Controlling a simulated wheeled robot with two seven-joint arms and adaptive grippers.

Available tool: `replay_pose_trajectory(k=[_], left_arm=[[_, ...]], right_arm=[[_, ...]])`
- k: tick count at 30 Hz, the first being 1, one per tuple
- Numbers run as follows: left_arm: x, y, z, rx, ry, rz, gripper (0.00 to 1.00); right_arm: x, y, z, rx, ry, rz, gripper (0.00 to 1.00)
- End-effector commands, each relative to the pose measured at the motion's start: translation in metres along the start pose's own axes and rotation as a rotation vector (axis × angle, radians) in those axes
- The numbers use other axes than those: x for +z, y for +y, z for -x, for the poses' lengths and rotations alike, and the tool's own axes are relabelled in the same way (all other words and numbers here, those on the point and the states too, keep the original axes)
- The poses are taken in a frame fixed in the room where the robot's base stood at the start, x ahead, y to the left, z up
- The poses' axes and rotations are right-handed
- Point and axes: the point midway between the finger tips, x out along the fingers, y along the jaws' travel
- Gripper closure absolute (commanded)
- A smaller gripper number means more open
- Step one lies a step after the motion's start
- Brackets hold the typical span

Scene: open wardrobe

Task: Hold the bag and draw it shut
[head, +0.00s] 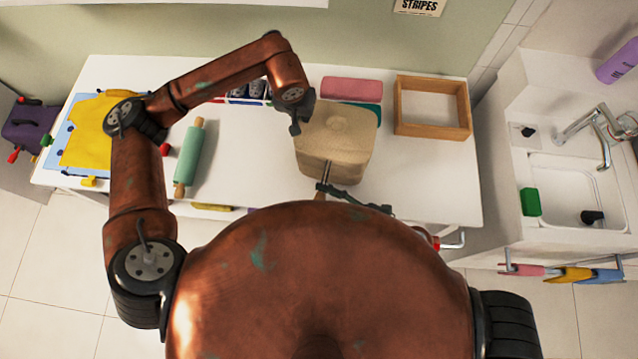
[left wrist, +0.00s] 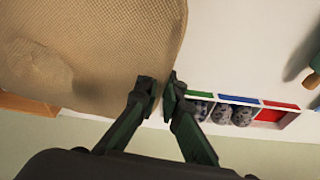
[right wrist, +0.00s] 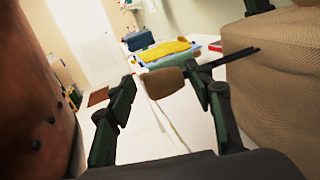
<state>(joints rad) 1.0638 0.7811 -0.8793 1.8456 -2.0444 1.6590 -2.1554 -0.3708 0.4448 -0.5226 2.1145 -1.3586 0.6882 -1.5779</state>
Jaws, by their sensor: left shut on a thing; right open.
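The tan woven bag (head: 345,140) stands near the table's front edge in the head view, with a raised lump on its top. My left gripper (head: 298,124) is shut on the bag's left edge; in the left wrist view its fingertips (left wrist: 160,90) meet at the edge of the cloth (left wrist: 100,45). My right gripper (head: 325,188) is low at the bag's front, partly hidden by my body. In the right wrist view it is open (right wrist: 162,82), with a tan toggle (right wrist: 164,82) between its fingers. Dark rods run from the toggle toward the bag (right wrist: 280,95).
A tray of dark balls (left wrist: 230,113) is beside the bag. A sink (head: 570,185) is at right.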

Motion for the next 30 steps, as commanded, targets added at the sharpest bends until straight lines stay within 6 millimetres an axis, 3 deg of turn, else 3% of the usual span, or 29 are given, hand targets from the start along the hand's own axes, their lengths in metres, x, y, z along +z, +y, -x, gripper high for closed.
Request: replay_pose_trajectory(k=[10, 24, 30], left_arm=[[0.001, 0.001, 0.000, 0.002, -0.001, -0.002, 1.00], [0.001, 0.002, 0.000, 0.003, -0.002, -0.003, 1.00], [0.001, 0.002, 0.000, 0.003, -0.002, -0.003, 1.00]], right_arm=[[-0.001, -0.001, 0.011, -0.002, 0.001, -0.002, 0.52], [-0.001, 0.000, 0.100, -0.002, 0.003, -0.003, 0.52], [0.000, 0.000, 0.118, -0.001, 0.000, -0.001, 0.52]])
